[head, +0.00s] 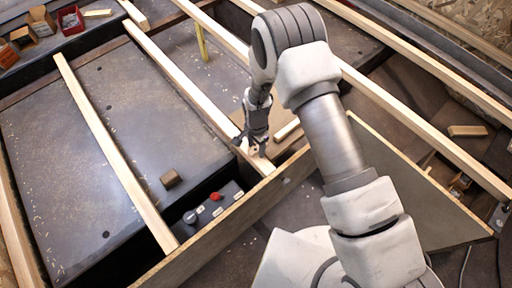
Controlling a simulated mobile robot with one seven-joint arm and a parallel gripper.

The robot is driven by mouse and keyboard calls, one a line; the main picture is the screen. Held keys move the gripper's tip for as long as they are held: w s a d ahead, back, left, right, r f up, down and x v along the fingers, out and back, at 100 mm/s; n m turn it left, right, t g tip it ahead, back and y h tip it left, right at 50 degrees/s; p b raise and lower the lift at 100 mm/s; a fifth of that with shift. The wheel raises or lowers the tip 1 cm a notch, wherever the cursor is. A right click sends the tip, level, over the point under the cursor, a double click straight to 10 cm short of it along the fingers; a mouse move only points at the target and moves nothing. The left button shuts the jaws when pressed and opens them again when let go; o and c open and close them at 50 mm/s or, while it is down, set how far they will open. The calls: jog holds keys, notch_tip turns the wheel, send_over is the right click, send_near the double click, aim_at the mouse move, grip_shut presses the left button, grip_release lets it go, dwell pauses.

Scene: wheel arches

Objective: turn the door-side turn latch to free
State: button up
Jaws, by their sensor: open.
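My gripper (254,151) points down near the picture's centre, at the near end of a pale wooden slat (180,77). Its fingers look apart, and I see nothing held between them. Left of it and nearer to me, a dark box (222,207) sits low between the slats. The box carries a round dark knob (190,216) with a light mark, a red knob (215,196) and small white labels. I cannot tell whether either knob is the door-side turn latch, or which way it is turned. My gripper is apart from both knobs. My arm hides part of the right side.
A small brown block (171,179) lies on the dark panel (75,180). Several pale slats cross the scene. A wooden board (225,228) edges the near side. A red bin (71,20) and cardboard boxes (41,21) stand at the far left. A loose block (467,131) lies right.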

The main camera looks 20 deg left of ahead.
grip_shut()
dwell(0.3)
jog(key=shift+n, duration=0.3)
jog(key=n, duration=0.3)
jog(key=shift+a+f+n+b, duration=0.1)
jog(key=shift+n+b, duration=0.2)
jog(key=n, duration=0.4)
jog(key=n+b, duration=0.1)
jog(key=n, duration=0.4)
jog(key=shift+a, duration=0.1)
jog(key=shift+s+n, duration=0.1)
jog(key=shift+n, duration=2.2)
